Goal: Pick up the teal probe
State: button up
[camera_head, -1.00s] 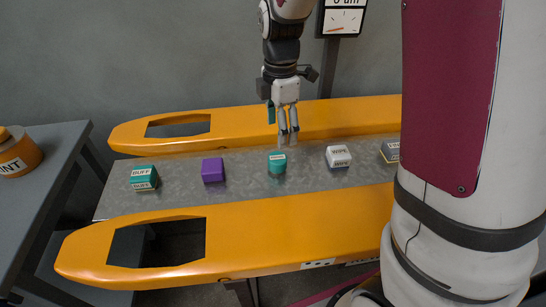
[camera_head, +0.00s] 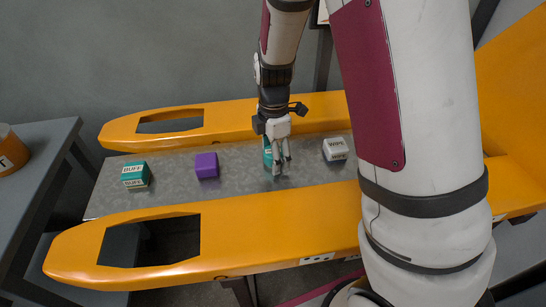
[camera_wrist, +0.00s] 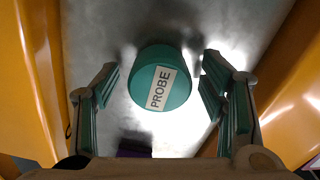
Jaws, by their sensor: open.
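The teal probe (camera_wrist: 150,64) is a rounded teal block with a white label reading PROBE. In the wrist view it lies ahead, between the lines of the two fingers. In the head view the probe (camera_head: 268,155) stands on the grey metal surface, partly hidden behind my gripper. My gripper (camera_head: 281,169) is over it from above. In the wrist view my gripper (camera_wrist: 160,82) is open, with a finger on each side and a gap to the probe; nothing is held.
On the grey metal surface (camera_head: 236,182) are a teal block labelled BUFF (camera_head: 135,176), a purple block (camera_head: 207,166) and a white block labelled WIPE (camera_head: 336,149). Yellow rails (camera_head: 290,224) run along both sides. A grey table (camera_head: 48,160) stands at left.

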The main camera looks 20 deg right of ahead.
jog(key=shift+c, duration=0.5)
jog(key=c, duration=1.2)
jog(key=shift+r, duration=0.1)
notch_tip(320, 180, up, 10)
jog(key=shift+p, duration=0.85)
jog(key=o, duration=0.3)
jog(key=shift+c, duration=0.5)
